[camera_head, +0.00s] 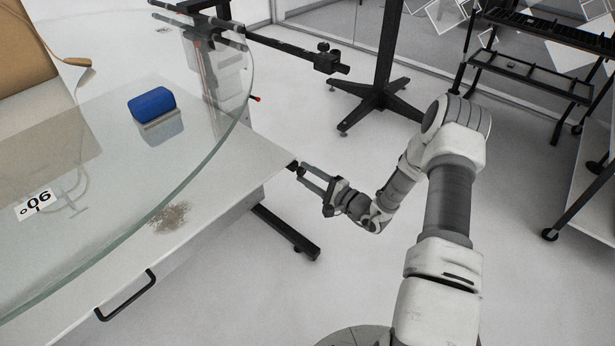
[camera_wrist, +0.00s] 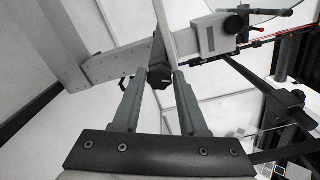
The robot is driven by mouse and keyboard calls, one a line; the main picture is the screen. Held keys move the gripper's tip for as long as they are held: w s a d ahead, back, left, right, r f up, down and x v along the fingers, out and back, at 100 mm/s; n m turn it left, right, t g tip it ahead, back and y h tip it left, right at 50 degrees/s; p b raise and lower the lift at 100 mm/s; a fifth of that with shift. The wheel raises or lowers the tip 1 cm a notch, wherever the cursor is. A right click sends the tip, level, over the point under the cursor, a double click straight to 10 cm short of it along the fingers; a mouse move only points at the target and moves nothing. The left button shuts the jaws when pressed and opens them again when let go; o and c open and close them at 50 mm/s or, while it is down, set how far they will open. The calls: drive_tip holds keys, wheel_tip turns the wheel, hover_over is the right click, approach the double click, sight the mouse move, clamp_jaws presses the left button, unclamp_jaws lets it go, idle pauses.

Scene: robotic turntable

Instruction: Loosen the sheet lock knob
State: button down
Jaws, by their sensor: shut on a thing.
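My gripper (camera_head: 303,172) is at the near right corner of the white table. In the wrist view, the fingers of my gripper (camera_wrist: 160,76) are on either side of a dark knob (camera_wrist: 154,60) and are shut on it. I take this to be the sheet lock knob; the fingers partly hide it. In the head view, it is only a small dark spot (camera_head: 292,165) at the table corner, so its turn cannot be told.
A black stand (camera_head: 378,95) is behind. A black rack (camera_head: 530,72) is at right. The floor around my arm is clear.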

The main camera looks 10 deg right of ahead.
drive_tip(key=shift+f+n+b, duration=0.1)
drive_tip(key=shift+n+b, duration=0.7)
drive_tip(key=shift+n, duration=1.4)
drive_tip(key=shift+c, duration=2.3)
unclamp_jaws()
drive_tip(key=p+v, duration=0.3)
drive_tip(key=v, duration=1.4)
drive_tip(key=shift+s+d, duration=0.15)
